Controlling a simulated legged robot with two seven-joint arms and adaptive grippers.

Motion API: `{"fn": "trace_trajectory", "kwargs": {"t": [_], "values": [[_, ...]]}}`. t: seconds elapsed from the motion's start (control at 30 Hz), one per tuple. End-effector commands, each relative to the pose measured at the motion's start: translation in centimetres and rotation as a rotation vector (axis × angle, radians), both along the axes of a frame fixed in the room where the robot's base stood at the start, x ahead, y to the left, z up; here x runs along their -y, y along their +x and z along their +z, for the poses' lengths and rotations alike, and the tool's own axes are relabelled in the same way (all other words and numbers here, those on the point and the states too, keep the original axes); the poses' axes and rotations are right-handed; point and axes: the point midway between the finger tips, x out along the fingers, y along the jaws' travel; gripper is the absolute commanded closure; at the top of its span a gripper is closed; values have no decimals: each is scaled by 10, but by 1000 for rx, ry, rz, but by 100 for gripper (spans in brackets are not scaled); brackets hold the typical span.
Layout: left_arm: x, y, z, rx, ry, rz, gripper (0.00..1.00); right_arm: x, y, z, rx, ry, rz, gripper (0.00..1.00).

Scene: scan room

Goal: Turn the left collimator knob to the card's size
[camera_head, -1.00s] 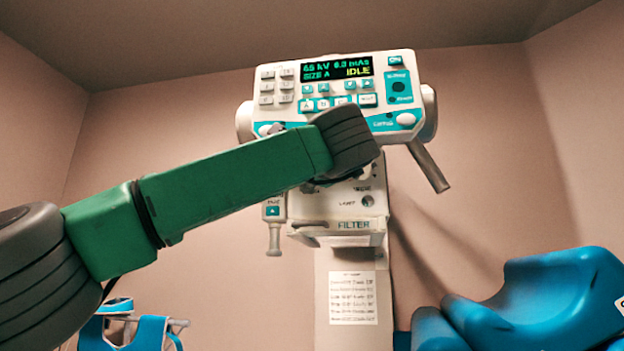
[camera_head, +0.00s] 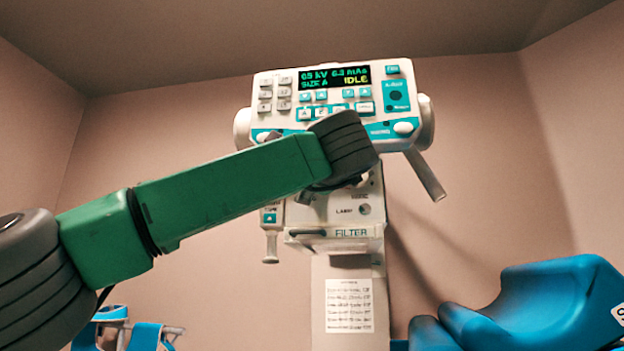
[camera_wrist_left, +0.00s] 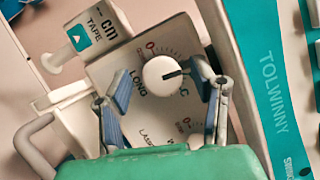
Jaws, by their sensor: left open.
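The white knob (camera_wrist_left: 163,76), labelled LONG, sits on the collimator face (camera_wrist_left: 110,75) in the left wrist view. Its dark pointer is turned to the right, and a red scale arcs around its top. My left gripper (camera_wrist_left: 161,82) is open, with one blue-padded finger on each side of the knob. I cannot tell whether the pads touch it. In the head view my left wrist hides this knob; the collimator (camera_head: 350,215) shows below it. A printed paper (camera_head: 349,305) hangs under it, its lines too small to read. My right gripper is not in view.
The console (camera_head: 290,80) above shows SIZE A and IDLE. A tape handle (camera_head: 270,245) hangs left of the collimator and also shows in the wrist view (camera_wrist_left: 80,38). A grey bar handle (camera_wrist_left: 35,140) is at lower left. Blue padding (camera_head: 550,305) stands at lower right.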

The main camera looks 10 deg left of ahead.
Motion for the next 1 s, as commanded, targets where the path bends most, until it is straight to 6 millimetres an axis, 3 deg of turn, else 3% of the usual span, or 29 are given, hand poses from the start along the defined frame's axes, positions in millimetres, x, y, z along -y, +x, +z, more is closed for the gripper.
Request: {"fn": "trace_trajectory", "kwargs": {"t": [0.53, 0.7, 1.0], "values": [[37, -91, -15, -1, 1, -2, 48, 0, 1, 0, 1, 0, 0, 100], [41, -104, -17, -1, 1, 0, 48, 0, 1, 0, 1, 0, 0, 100], [42, -105, -17, -2, -1, 0, 48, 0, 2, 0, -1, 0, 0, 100]]}}
